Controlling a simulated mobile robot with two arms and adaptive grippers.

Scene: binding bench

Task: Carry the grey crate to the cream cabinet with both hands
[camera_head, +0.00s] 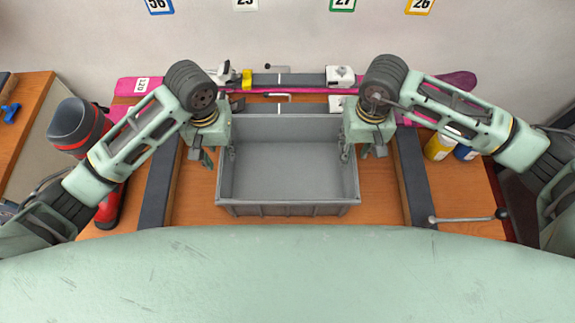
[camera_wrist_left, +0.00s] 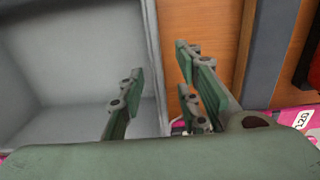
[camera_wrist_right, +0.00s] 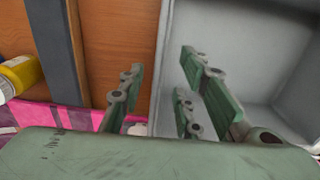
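The grey crate (camera_head: 290,180) is empty and sits upright on the wooden bench, in the middle of the head view. My left gripper (camera_head: 214,153) is at its left wall, with one finger inside and one outside. The left wrist view shows these fingers (camera_wrist_left: 160,92) open, with gaps beside the crate wall (camera_wrist_left: 152,50). My right gripper (camera_head: 361,151) is placed the same way at the right wall. Its fingers (camera_wrist_right: 157,88) are open around the wall (camera_wrist_right: 163,50) in the right wrist view. I cannot make out a cream cabinet in any view.
Dark rails (camera_head: 160,185) and (camera_head: 413,180) flank the crate. Behind it are a pink strip (camera_head: 140,86) and clamp-like tools (camera_head: 340,76). A red boot-like object (camera_head: 108,205) stands left. Yellow (camera_head: 438,146) and blue (camera_head: 466,153) containers and a lever (camera_head: 470,217) are right.

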